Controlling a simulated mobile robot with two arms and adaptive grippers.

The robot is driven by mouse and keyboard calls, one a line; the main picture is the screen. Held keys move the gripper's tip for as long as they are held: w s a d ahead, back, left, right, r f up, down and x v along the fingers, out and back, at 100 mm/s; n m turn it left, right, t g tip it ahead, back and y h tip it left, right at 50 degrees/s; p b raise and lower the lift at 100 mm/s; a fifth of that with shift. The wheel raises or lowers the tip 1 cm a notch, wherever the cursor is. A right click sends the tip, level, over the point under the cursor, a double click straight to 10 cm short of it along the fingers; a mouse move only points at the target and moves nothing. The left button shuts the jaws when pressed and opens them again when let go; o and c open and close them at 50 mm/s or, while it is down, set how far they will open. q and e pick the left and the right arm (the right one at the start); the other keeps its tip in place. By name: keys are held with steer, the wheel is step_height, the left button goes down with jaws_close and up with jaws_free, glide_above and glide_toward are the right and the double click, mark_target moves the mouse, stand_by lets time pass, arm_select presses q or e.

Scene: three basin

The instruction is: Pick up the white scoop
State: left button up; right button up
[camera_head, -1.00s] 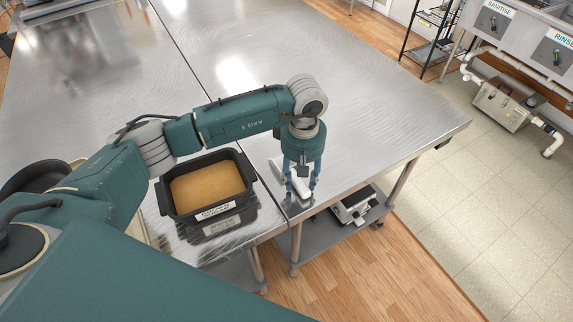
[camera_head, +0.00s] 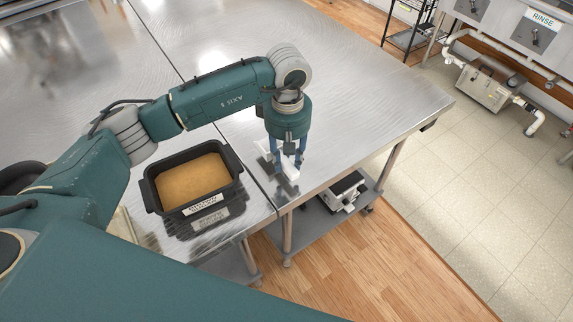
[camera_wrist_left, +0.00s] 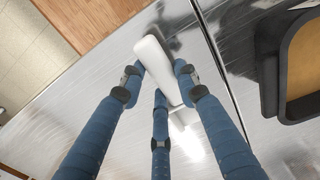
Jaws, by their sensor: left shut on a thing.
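The white scoop (camera_head: 290,172) is at the front part of the steel table, beneath my left gripper (camera_head: 287,163). In the left wrist view the pale handle of the scoop (camera_wrist_left: 152,52) runs between the blue fingers of my left gripper (camera_wrist_left: 160,78), which are shut on it. The fingers and wrist hide part of the scoop in the head view. A dark reflection shows on the steel just below it; whether it is clear of the surface is hard to tell. My right gripper is not in view.
A black tub (camera_head: 165,207) with brown contents stands left of the scoop, beyond a table seam; its edge also shows in the left wrist view (camera_wrist_left: 268,60). The steel table (camera_head: 350,110) is clear behind and right. Its front edge is close to the scoop.

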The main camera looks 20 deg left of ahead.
mark_target(288, 159)
arm_select(q)
step_height(288, 159, up, 17)
steer(key=b, duration=0.3)
steer(key=shift+b, duration=0.4)
steer(key=shift+f, duration=0.1)
steer(key=o, duration=0.3)
steer(key=c, duration=0.3)
